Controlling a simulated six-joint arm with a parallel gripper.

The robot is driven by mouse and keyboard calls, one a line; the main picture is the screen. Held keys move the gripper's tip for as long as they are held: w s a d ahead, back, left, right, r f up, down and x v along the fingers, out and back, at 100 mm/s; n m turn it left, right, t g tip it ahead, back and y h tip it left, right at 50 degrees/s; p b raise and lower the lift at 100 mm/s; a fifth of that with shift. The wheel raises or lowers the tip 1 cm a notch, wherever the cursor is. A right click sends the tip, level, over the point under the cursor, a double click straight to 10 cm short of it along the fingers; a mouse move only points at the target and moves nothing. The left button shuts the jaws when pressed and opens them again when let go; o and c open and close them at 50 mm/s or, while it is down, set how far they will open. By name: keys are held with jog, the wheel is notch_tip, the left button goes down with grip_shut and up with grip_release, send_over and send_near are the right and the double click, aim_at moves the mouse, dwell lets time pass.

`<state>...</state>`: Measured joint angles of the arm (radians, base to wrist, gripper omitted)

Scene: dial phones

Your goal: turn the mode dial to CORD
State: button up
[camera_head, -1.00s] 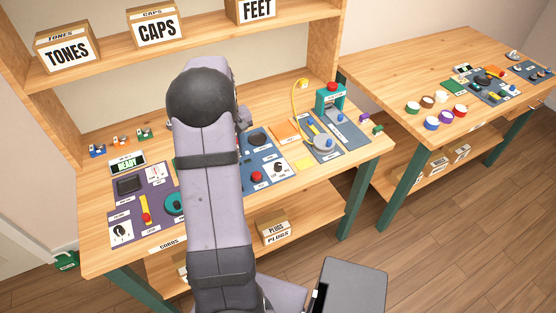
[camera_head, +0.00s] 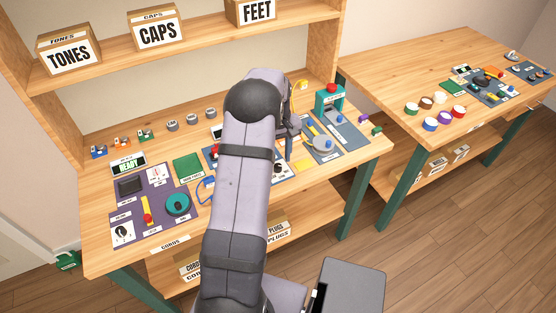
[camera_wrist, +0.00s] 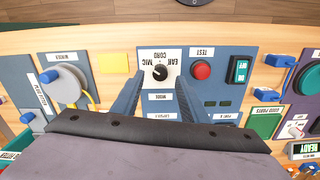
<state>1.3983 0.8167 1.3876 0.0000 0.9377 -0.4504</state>
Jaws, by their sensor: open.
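The mode dial (camera_wrist: 160,73) is a small black knob on a white plate marked EAR, MIC and CORD, in the upper middle of the wrist view. Its pointing direction is too small to tell surely. A MODE label sits close by. In the head view the dial (camera_head: 278,168) shows just right of my arm, partly hidden. My gripper (camera_wrist: 158,92) is open, with one finger on each side of the dial plate in the wrist view. I see no contact with the knob. In the head view my gripper (camera_head: 290,143) is above the blue panel, partly hidden by my arm.
A red TEST button (camera_wrist: 201,70) is beside the dial. A round grey winder (camera_wrist: 66,84) with a yellow cord stands on the other side, near a yellow pad (camera_wrist: 113,63). A teal press (camera_head: 329,97) stands right of my gripper in the head view.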

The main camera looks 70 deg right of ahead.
aim_at(278, 165)
jog(key=shift+f+p, duration=0.35)
jog(key=shift+f, duration=1.2)
grip_shut()
jog(key=shift+m, duration=0.4)
jog(key=m, duration=0.4)
jog(key=shift+m+b, duration=0.3)
jog(key=shift+b, duration=0.1)
jog(key=m, duration=0.5)
jog(key=shift+r+m, duration=0.1)
jog(key=shift+m, duration=0.2)
